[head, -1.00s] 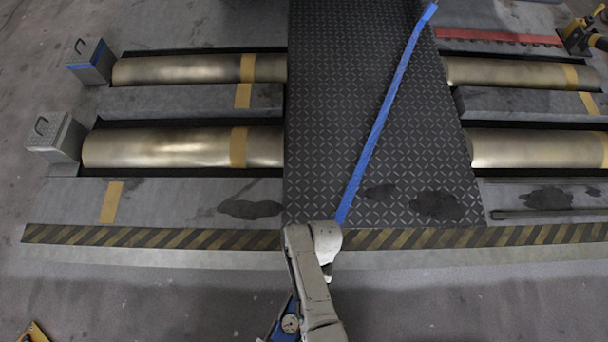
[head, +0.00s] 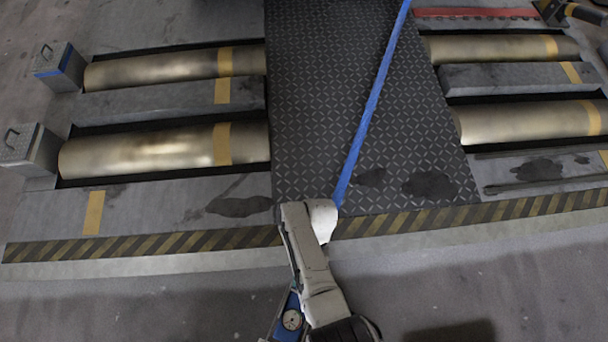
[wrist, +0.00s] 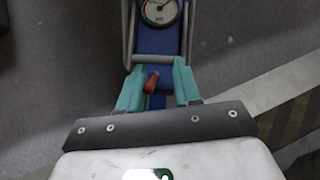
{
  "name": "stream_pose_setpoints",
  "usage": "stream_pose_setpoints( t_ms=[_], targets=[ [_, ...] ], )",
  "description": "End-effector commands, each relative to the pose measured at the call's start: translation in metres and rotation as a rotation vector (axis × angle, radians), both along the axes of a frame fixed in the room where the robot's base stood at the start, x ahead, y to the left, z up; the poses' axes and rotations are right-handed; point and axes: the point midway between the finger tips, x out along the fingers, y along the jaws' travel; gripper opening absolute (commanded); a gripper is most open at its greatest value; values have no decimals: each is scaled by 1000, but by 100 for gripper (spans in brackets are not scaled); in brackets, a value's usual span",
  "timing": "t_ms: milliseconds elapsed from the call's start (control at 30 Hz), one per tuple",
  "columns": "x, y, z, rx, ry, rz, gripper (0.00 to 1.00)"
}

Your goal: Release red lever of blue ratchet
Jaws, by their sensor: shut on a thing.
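The blue ratchet (wrist: 157,42) has a round dial and metal side bars at the top of the wrist view. It also shows in the head view (head: 283,327), beside my arm at the bottom. My gripper (wrist: 158,78) has teal fingers, one on each side of the ratchet's near end, and is shut on it. The red lever (wrist: 151,82) lies between the fingers, tilted, nearer the left one. I cannot tell whether a finger touches the lever. In the head view, my gripper's fingers are hidden.
A blue strap (head: 372,105) runs up the dark patterned plate (head: 310,120). Brass rollers (head: 150,152) lie on both sides. Grey weights with handles (head: 30,155) stand at left. A striped edge (head: 130,247) borders the grey floor, which is open in front.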

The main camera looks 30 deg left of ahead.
Motion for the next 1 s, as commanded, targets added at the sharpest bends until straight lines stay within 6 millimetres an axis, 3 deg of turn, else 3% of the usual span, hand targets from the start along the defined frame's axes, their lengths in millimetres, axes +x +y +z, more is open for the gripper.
stream_pose_setpoints(
  t_ms=[133, 567, 1000],
  targets=[
    [1, 2, 0, 8, -2, -4, 37],
    [3, 0, 5, 0, 1, -3, 37],
    [50, 21, 61, 3, 1, 3, 37]
  ],
)
